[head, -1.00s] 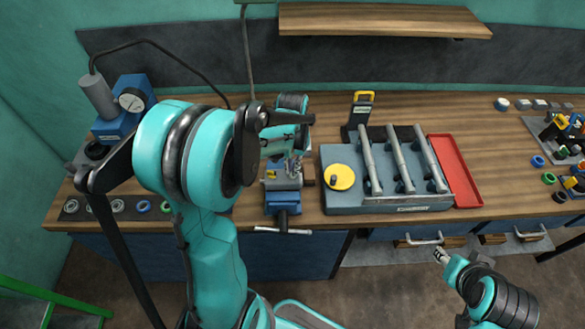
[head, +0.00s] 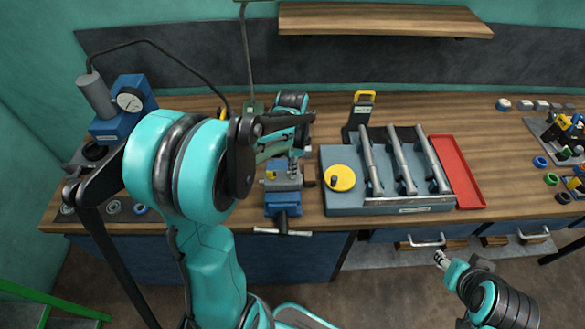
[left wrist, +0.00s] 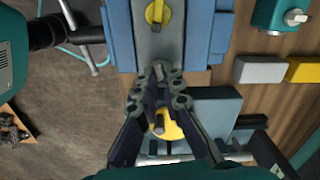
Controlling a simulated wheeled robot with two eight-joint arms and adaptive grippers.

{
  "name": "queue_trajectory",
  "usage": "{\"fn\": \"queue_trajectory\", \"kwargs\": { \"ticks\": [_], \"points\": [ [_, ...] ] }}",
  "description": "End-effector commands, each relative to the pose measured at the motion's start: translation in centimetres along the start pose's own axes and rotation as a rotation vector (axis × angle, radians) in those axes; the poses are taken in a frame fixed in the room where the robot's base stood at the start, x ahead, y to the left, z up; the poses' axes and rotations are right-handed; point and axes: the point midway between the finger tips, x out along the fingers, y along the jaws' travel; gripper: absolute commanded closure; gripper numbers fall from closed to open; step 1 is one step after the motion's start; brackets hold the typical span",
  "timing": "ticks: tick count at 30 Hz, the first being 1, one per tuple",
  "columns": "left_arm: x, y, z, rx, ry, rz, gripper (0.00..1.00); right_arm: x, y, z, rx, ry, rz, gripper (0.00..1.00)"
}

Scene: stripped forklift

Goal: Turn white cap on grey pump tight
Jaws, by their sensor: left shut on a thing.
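The grey pump (left wrist: 150,42) is held in the blue vise (head: 284,200); a yellow part (left wrist: 157,12) shows on its top. In the left wrist view, blue jaws (left wrist: 205,38) flank the pump. My left gripper (left wrist: 159,76) points down at the pump's end in the left wrist view; its fingers are close together. It also shows above the vise in the head view (head: 293,169). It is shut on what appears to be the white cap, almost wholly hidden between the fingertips. My right gripper (head: 441,258) is over the floor before the bench, away from the pump; its opening is too small to judge.
Right of the vise stands a grey-blue fixture (head: 390,203) with a yellow disc (head: 340,178) and several metal bars. A red tray (head: 456,172) lies beside it. The vise handle (head: 283,232) sticks out at the bench front. A dial gauge press (head: 125,105) stands left.

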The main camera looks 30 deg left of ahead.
Motion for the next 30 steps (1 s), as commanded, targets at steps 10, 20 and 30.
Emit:
{"fn": "queue_trajectory", "kwargs": {
  "ticks": [10, 20, 30],
  "points": [
    [-0.04, -0.07, 0.03, 0.25, -0.001, -0.001, 1.0, 0.25, 0.0, 0.18, 0.0, 0.0, 0.0, 0.6],
    [-0.06, -0.09, 0.03, 0.363, -0.001, -0.001, 1.0, 0.33, 0.0, 0.24, 0.0, 0.0, 0.0, 0.6],
    [-0.08, -0.11, 0.02, 0.38, -0.001, -0.002, 1.0, 0.34, 0.0, 0.24, 0.0, 0.0, 0.0, 0.6]
  ]
}}
